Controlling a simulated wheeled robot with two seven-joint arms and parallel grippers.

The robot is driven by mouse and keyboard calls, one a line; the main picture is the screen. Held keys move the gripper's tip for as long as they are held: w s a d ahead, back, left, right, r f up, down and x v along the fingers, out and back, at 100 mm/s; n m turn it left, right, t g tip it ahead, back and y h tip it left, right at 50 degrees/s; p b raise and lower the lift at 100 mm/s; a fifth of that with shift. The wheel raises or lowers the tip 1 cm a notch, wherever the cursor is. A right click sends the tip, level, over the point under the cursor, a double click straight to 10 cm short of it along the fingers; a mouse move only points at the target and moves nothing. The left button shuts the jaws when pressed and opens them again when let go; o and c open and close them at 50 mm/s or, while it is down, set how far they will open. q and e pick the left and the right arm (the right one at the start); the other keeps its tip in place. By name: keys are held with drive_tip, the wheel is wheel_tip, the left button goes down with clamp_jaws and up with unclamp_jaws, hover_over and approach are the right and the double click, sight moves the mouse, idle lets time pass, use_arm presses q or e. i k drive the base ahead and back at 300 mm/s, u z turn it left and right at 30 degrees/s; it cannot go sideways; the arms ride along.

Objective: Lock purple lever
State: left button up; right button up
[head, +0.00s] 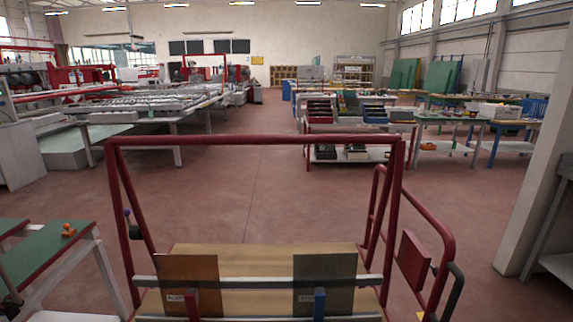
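A red-framed trolley (255,140) stands directly in front of me. A small knob (127,213) that looks dark blue to purple sits at the left upright of its frame; it may be the purple lever, but it is too small to tell its colour or lock position surely. A red upright piece (192,303) and a blue one (319,304) stand at the near edge, in front of two panels, brown (187,270) and dark (324,271). Neither of my grippers shows in the head view.
A green-topped table (45,250) with a small orange object (69,230) is close on the left. A pale pillar (535,190) stands at right. The floor (250,195) beyond the trolley is open up to a loaded rack (350,130).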

sight(135, 234)
drive_tip(key=z, duration=2.7)
drive_tip(key=k, duration=1.95)
drive_tip(key=u, duration=2.85)
